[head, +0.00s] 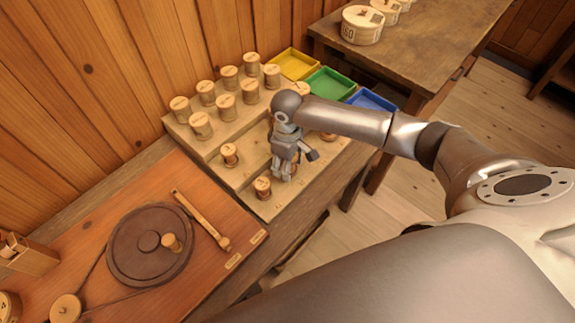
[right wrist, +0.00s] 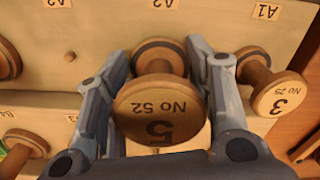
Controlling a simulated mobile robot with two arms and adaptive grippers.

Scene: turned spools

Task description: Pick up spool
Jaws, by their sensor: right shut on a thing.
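My right gripper (head: 284,174) reaches down over the front step of the stepped wooden rack (head: 240,175). In the right wrist view its two fingers (right wrist: 160,90) are shut on a wooden spool (right wrist: 158,110) marked "5" and "No 52", one finger on each side. The spool's end disc faces the camera, and its other disc shows behind. In the head view the gripper mostly hides this spool. I cannot tell whether it touches the rack. Another spool (right wrist: 278,96), marked "3" and "No 25", stands to the right in the wrist view. My left gripper is not in view.
Spools stand close by on the front steps (head: 229,154) (head: 262,187), and several (head: 225,106) fill the upper steps. Yellow (head: 293,64), green (head: 329,83) and blue (head: 371,99) trays lie behind. A bench with a dark round wheel (head: 125,255) is at front left.

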